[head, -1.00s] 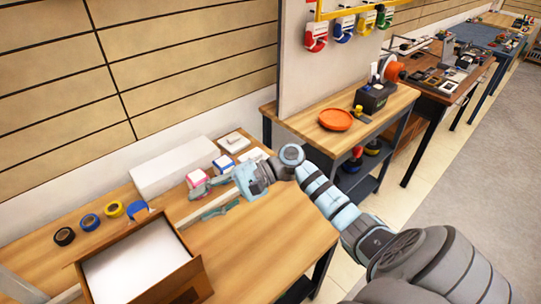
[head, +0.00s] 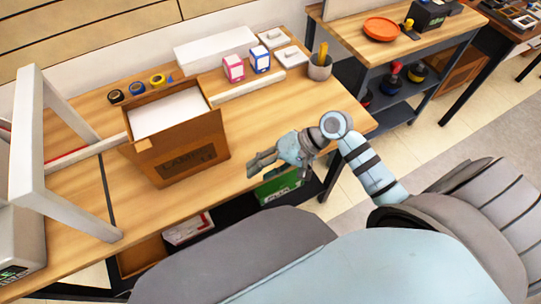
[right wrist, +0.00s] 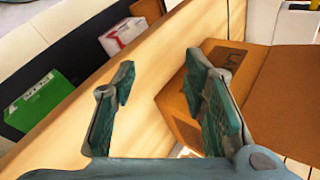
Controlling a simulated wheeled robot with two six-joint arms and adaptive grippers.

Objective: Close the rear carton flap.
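The brown carton (head: 180,163) stands on the wooden table, with a label printed on its front and a white surface (head: 168,108) inside its opening. Its rear flap (head: 150,94) appears as a narrow brown strip along the back rim; its exact angle is hard to tell. My right gripper (head: 251,164) is to the right of the carton's front, near the table's front edge. In the right wrist view its two fingers (right wrist: 160,92) are apart and empty, with the carton (right wrist: 178,103) close beyond the right finger. My left gripper is out of view.
Tape rolls (head: 137,87) and a white box (head: 215,48) lie behind the carton. Pink (head: 234,68) and blue (head: 260,60) small boxes, a pale bar (head: 248,87) and a cup (head: 319,68) stand to the right. A white frame (head: 75,160) stands left.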

